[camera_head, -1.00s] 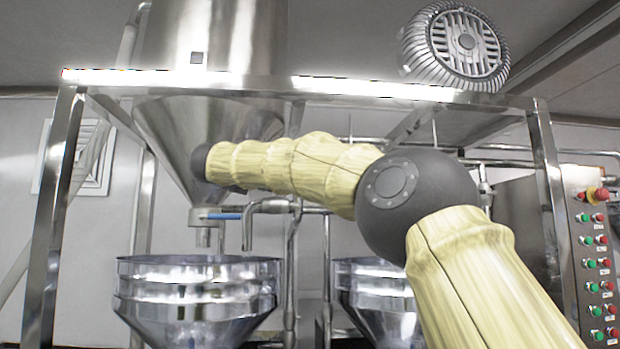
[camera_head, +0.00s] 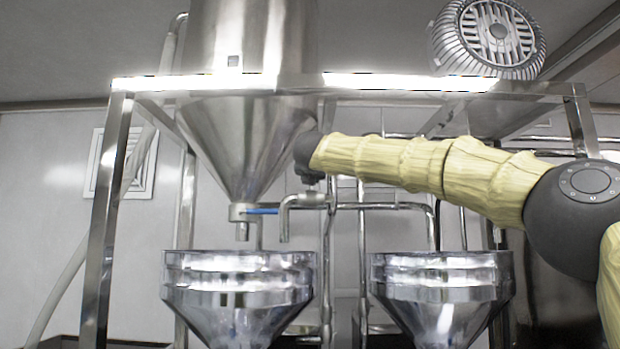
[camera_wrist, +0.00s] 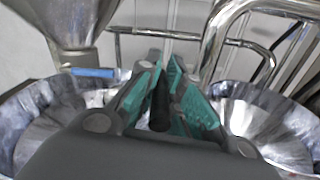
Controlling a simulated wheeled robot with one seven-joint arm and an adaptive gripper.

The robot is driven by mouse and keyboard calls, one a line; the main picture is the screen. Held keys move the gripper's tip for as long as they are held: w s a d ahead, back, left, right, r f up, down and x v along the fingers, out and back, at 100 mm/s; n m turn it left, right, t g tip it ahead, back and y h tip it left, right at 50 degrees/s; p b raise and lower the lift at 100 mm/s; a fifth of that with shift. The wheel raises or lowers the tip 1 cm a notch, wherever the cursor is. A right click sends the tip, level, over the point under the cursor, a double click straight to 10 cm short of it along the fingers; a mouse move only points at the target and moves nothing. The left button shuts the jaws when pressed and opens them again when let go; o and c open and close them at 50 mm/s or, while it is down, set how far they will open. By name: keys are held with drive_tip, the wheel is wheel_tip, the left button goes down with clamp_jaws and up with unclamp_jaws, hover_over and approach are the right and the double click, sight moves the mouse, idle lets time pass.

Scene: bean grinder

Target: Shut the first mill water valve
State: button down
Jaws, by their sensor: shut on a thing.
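My gripper (camera_head: 312,180) is at the end of my arm, just right of the hopper cone and over the bent water pipe (camera_head: 284,222) by the left mill funnel. In the wrist view, the green-padded fingers of my gripper (camera_wrist: 163,68) are closed together on a small dark part, seemingly the water valve handle (camera_wrist: 158,108). The fingers and the gripper body hide most of it, so its turn angle cannot be told. The valve body (camera_head: 312,198) sits on the pipe just below my gripper in the head view.
A steel hopper (camera_head: 245,130) with a blue lever (camera_head: 262,211) at its outlet stands left of my gripper. Two mill funnels, left (camera_head: 238,285) and right (camera_head: 440,290), are below. Steel frame posts (camera_head: 107,220) and a top rail surround the space. Pipes run behind.

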drive_tip(key=shift+w+a+f, duration=0.15)
drive_tip(key=shift+f, duration=0.45)
drive_tip(key=c, duration=1.8)
unclamp_jaws()
drive_tip(key=shift+c, duration=0.2)
drive_tip(key=o, duration=0.3)
drive_tip(key=shift+s+r, duration=0.15)
drive_tip(key=shift+s, duration=0.05)
drive_tip(key=shift+o, duration=0.4)
drive_tip(key=shift+w+r, duration=0.1)
drive_tip(key=shift+r, duration=0.2)
drive_tip(key=s, duration=1.2)
drive_tip(key=shift+a, duration=0.15)
drive_tip(key=shift+f, duration=0.1)
